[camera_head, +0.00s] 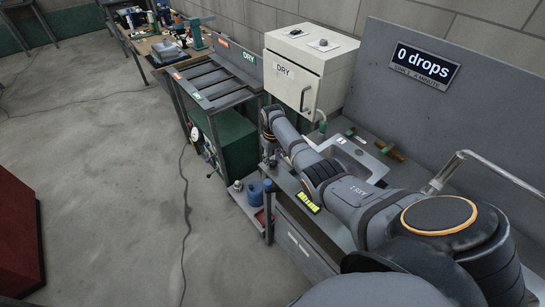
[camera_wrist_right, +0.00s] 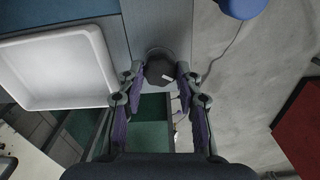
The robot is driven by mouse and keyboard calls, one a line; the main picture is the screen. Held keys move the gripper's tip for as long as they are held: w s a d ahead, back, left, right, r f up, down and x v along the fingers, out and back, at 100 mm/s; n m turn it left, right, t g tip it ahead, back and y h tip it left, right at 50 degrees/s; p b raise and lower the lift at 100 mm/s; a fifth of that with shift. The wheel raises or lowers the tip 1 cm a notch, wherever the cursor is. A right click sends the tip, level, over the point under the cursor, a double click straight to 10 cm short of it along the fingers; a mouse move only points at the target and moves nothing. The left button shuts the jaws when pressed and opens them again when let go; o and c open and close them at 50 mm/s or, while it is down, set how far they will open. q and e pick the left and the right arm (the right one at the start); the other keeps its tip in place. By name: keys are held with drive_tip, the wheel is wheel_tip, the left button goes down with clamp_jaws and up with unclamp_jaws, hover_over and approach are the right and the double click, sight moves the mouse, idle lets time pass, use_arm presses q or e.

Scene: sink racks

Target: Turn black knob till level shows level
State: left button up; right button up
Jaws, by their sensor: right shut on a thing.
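My right arm reaches across the head view, and its gripper (camera_head: 269,158) points down at the front left corner of the sink bench. In the right wrist view, the two fingers of my right gripper (camera_wrist_right: 159,78) are shut on the black knob (camera_wrist_right: 160,70), one on each side; a small pale mark shows on the knob. The knob is hidden by the gripper in the head view. A small yellow-green level (camera_head: 308,203) with dark marks sits on the bench front; its bubble is too small to read. My left gripper is not in view.
A sign (camera_head: 425,66) on the back panel reads 0 drops. A white cabinet (camera_head: 305,75) marked DRY stands behind the arm. A blue container (camera_head: 255,189) is below the gripper. A white basin (camera_wrist_right: 55,68) is at left in the wrist view. The floor at left is open.

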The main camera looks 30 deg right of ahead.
sight(273, 162)
drive_tip(key=m+p, duration=0.1)
drive_tip(key=m, duration=0.2)
drive_tip(key=shift+r+m, duration=0.15)
drive_tip(key=shift+m, duration=0.15)
drive_tip(key=shift+w+m+p, duration=0.1)
drive_tip(key=shift+m+p, duration=0.5)
drive_tip(key=shift+m, duration=1)
drive_tip(key=shift+d, duration=0.1)
drive_tip(key=o, duration=1.2)
drive_tip(key=shift+c, duration=0.2)
wheel_tip(273, 162, up, 12)
